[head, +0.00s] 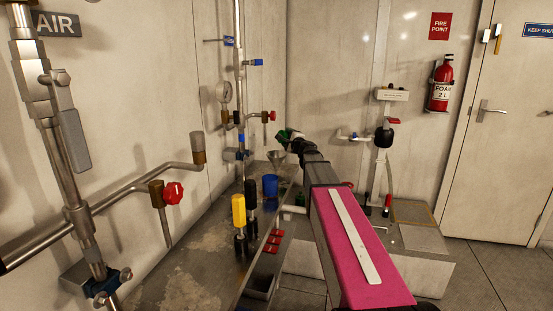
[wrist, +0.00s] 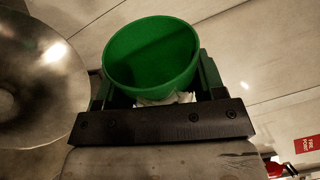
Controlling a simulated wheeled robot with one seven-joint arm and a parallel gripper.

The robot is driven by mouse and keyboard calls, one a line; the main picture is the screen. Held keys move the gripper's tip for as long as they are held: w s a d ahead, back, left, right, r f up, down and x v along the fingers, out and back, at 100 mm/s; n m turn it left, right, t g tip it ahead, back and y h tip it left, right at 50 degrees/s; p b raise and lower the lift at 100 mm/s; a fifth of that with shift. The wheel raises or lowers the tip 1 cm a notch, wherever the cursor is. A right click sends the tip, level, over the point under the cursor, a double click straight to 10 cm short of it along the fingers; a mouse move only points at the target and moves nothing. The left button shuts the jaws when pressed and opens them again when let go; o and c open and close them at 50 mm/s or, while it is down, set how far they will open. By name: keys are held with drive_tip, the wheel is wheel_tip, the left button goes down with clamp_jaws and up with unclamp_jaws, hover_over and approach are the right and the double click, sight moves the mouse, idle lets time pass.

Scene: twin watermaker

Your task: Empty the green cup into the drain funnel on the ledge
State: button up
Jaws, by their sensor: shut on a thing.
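My gripper (wrist: 155,92) is shut on the green cup (wrist: 150,50), which sits between its two fingers in the wrist view. The cup's open mouth shows there, with a dark shaded inside; I cannot tell whether it holds liquid. The metal drain funnel (wrist: 42,85) is a wide grey cone just left of the cup, apart from it in the picture. In the head view the green cup (head: 282,135) is small at the end of my outstretched arm, partly hidden by my gripper (head: 293,137). The funnel (head: 277,157) shows just below it, over the ledge.
A blue cup (head: 270,184), a yellow-topped item (head: 238,210) and a black-topped item (head: 251,194) stand on the ledge (head: 185,290) left of my arm. Pipes with a red-handled valve (head: 173,193) line the left wall. A fire extinguisher (head: 442,85) hangs at right.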

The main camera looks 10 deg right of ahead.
drive_tip(key=shift+s+a+r+n, duration=0.2)
drive_tip(key=shift+a+n, duration=0.15)
drive_tip(key=shift+n, duration=0.15)
drive_tip(key=shift+s+a+r+n+y, duration=0.1)
drive_tip(key=shift+a+r+n+y, duration=0.2)
drive_tip(key=shift+n, duration=0.65)
drive_tip(key=shift+s+a+r+n+y, duration=0.1)
drive_tip(key=shift+r+n+y, duration=0.25)
drive_tip(key=shift+n, duration=0.6)
idle(0.3)
drive_tip(key=shift+f+n, duration=0.4)
drive_tip(key=shift+f, duration=0.25)
idle(0.7)
drive_tip(key=shift+r, duration=0.5)
drive_tip(key=shift+d+r+m, duration=0.1)
drive_tip(key=shift+m, duration=0.4)
drive_tip(key=shift+w+d+f+m+h, duration=0.15)
drive_tip(key=shift+f+m, duration=0.1)
drive_tip(key=shift+m, duration=0.4)
drive_tip(key=shift+w+d+f+m+h, duration=0.1)
drive_tip(key=shift+f+m, duration=0.1)
drive_tip(key=shift+m, duration=0.45)
